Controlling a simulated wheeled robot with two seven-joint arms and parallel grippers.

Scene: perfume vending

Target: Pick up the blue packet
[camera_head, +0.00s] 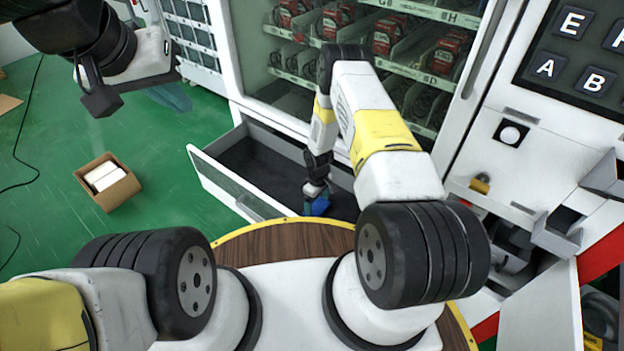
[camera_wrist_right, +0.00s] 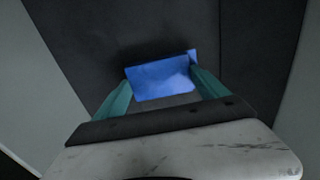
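The blue packet (camera_head: 322,206) lies low in the dark open tray of the vending machine. In the right wrist view the blue packet (camera_wrist_right: 162,77) fills the gap between the two teal fingers of my right gripper (camera_wrist_right: 162,80). My right gripper (camera_head: 316,198) points down into the tray at the packet. The fingers are apart, one at each side of the packet; whether they press on it cannot be made out. My left gripper (camera_head: 170,94) is at the upper left, away from the packet, its fingers partly hidden by its wrist.
The tray's white front wall (camera_head: 238,187) stands around the packet. Shelves of boxed goods (camera_head: 388,36) are behind my right arm. A keypad panel (camera_head: 575,55) is at the right. A cardboard box (camera_head: 107,182) sits on the green floor, which is mostly clear at the left.

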